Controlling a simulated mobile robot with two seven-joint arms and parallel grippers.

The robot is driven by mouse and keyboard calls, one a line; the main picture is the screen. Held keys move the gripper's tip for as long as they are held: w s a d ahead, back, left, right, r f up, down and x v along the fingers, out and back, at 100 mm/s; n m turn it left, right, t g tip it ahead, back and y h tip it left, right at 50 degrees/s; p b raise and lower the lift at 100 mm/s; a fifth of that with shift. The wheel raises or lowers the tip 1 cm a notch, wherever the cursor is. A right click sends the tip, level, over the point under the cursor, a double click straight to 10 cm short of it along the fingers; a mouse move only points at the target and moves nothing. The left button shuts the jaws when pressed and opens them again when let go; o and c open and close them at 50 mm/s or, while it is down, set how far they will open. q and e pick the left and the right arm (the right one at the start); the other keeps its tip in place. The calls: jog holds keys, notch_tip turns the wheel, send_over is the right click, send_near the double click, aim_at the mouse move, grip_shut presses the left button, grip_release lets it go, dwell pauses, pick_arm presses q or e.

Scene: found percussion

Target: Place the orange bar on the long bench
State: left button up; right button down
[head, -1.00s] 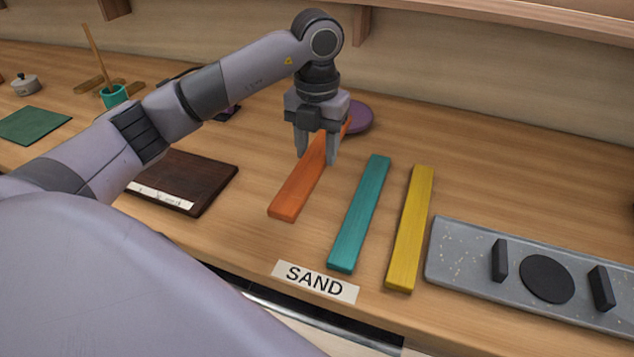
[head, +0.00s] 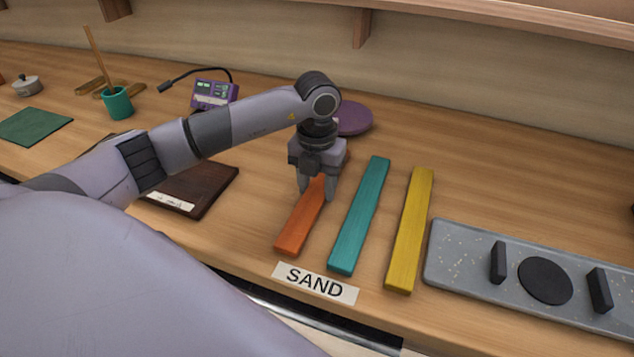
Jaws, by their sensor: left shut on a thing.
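The orange bar (head: 298,228) lies lengthwise to the left of a teal bar, its near end close to the SAND label. My left gripper (head: 316,194) points down and is shut on the orange bar, one finger on each side of it. The gripper hides part of the bar's far half. The bar is at or very near the surface of the long wooden bench (head: 500,190); I cannot tell whether it touches. My right gripper is not in view.
The teal bar (head: 360,215) and a yellow bar (head: 410,230) lie just right. A grey speckled tray (head: 460,260) is further right. A dark board (head: 210,185) is left, a purple disc (head: 355,118) behind. The SAND label (head: 315,282) is at the front edge.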

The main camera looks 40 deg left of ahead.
aim_at(317, 191)
pick_arm(q)
jog(key=o, duration=1.2)
notch_tip(317, 191, up, 12)
jog(key=shift+r, duration=0.15)
jog(key=shift+s, duration=0.15)
